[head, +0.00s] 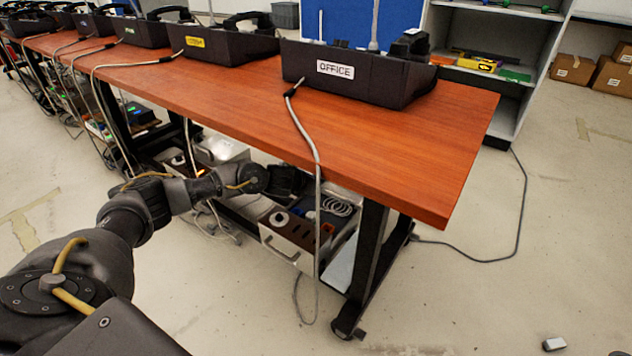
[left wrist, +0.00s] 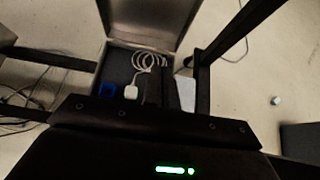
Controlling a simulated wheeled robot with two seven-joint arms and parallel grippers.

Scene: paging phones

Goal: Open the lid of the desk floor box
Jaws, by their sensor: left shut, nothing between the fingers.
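The desk floor box (head: 283,248) is a grey metal box on the floor under the near end of the wooden desk. Its inside is in plain view, with a coiled white cable, a white plug and a blue item in it. In the left wrist view a pale metal panel, seemingly the lid (left wrist: 145,22), stands away from the box opening at the far side. My left gripper (left wrist: 170,90) is shut and empty over the box; in the head view it is a dark shape (head: 290,182) beside the desk edge, its fingertips hard to make out. My right gripper is not in view.
The wooden desk (head: 420,140) overhangs the box, and its black leg (head: 367,250) stands just right of it. A grey cable (head: 318,200) hangs from the OFFICE phone (head: 350,75) past the box. Another metal box (head: 218,150) lies further left. Floor at right is mostly clear.

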